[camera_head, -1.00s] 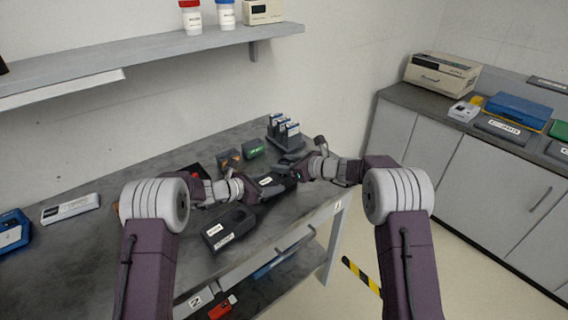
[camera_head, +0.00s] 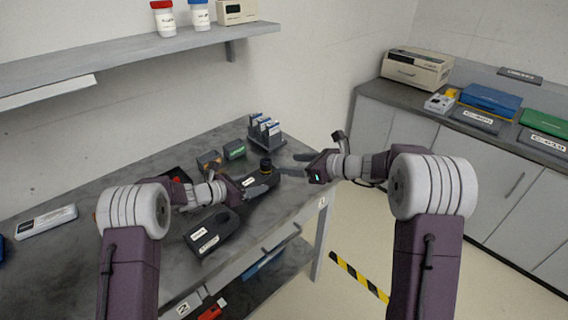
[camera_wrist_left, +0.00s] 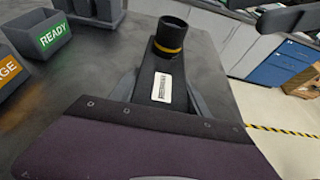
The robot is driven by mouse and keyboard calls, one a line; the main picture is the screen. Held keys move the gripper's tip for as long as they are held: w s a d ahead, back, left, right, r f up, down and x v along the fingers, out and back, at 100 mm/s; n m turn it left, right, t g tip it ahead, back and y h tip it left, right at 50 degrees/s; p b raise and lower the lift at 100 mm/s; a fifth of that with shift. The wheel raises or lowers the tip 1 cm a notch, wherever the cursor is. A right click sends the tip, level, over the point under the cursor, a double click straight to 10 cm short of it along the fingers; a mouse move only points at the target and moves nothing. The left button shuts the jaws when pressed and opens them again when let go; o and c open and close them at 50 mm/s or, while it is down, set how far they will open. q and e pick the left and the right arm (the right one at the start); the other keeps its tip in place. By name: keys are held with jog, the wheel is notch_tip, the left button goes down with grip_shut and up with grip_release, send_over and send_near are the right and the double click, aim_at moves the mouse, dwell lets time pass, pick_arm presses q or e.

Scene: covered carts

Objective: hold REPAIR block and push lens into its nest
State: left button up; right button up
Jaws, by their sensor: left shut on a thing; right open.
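The REPAIR block (camera_head: 262,182) is a long dark block with a white label, lying near the table's right edge. In the left wrist view the block (camera_wrist_left: 148,75) runs away from me. The lens (camera_head: 266,165), a black cylinder with a yellow ring, stands upright at the block's far end. It also shows in the left wrist view (camera_wrist_left: 171,36); how deep it sits is hidden. My left gripper (camera_head: 261,180) is shut on the block, with a finger on each side. My right gripper (camera_head: 298,165) is open and empty, just right of the lens and apart from it.
A black labelled holder (camera_head: 211,233) lies in front of the block. A rack (camera_head: 265,131) stands at the back. The table's right edge is close; open floor lies beyond it.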

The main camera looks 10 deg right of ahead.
dwell(0.3)
pick_arm(q)
jog(key=o, duration=1.5)
